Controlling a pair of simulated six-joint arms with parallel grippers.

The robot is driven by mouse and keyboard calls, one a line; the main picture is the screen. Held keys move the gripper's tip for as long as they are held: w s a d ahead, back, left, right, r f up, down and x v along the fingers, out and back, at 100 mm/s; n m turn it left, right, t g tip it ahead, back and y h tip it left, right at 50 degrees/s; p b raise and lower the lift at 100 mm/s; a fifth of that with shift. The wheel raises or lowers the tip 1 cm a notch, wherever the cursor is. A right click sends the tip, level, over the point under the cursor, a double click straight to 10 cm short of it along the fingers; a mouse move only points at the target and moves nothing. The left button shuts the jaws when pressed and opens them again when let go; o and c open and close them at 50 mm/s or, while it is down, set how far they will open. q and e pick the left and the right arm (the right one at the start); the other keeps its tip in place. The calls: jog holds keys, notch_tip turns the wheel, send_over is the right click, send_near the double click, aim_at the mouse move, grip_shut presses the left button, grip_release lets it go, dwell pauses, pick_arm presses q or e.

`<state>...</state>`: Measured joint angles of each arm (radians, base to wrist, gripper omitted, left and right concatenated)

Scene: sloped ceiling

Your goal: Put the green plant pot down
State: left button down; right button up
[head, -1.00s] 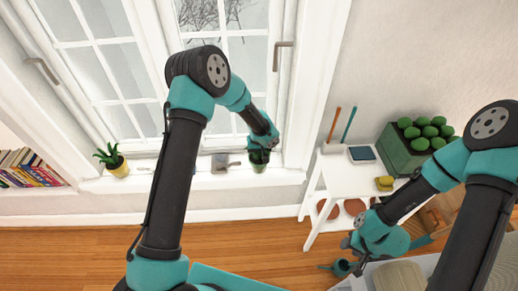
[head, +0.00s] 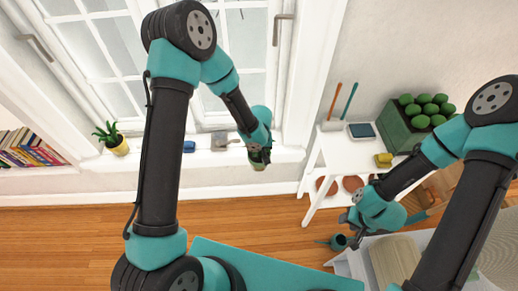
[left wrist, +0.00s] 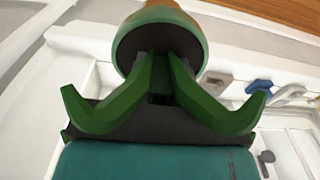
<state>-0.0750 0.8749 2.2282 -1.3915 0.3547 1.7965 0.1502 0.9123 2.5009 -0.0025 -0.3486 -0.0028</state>
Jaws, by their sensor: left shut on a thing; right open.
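The green plant pot (head: 258,164) is held in my left gripper (head: 257,152) at the front edge of the white window sill (head: 290,155) in the head view. In the left wrist view the pot (left wrist: 158,30) fills the top middle, with the green fingers of my left gripper (left wrist: 163,62) shut against it. I cannot tell whether the pot's base touches the sill. My right gripper (head: 350,222) is open near the white table, away from the pot.
A yellow pot with a spiky plant (head: 115,142) stands further left on the sill. A blue object (head: 189,146) and a grey object (head: 222,141) sit between the pots. A white table (head: 335,150) with a green crate (head: 400,135) stands at the right. A small watering can (head: 338,241) is near my right gripper.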

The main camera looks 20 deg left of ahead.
pick_arm(q)
jog(key=shift+w+d, duration=0.1)
dwell(0.6)
jog(key=shift+d+r, duration=0.2)
jog(key=shift+d, duration=0.05)
jog(key=s+d+r, duration=0.3)
jog(key=d+r, duration=0.2)
jog(key=d, duration=0.4)
jog(key=s+d+r, duration=0.2)
jog(key=d+r, duration=0.3)
jog(key=d, duration=0.4)
jog(key=s+d+r, duration=0.3)
jog(key=d+r, duration=0.1)
jog(key=d, duration=0.6)
jog(key=shift+s+r, duration=0.3)
jog(key=shift+r, duration=0.1)
jog(key=shift+w+d, duration=0.1)
jog(key=shift+w, duration=0.05)
jog(key=w+d, duration=0.2)
jog(key=w, duration=0.5)
jog(key=w+d+f, duration=0.1)
jog(key=w+d, duration=0.1)
jog(key=w, duration=0.6)
jog(key=shift+d+f, duration=0.25)
jog(key=shift+d, duration=0.05)
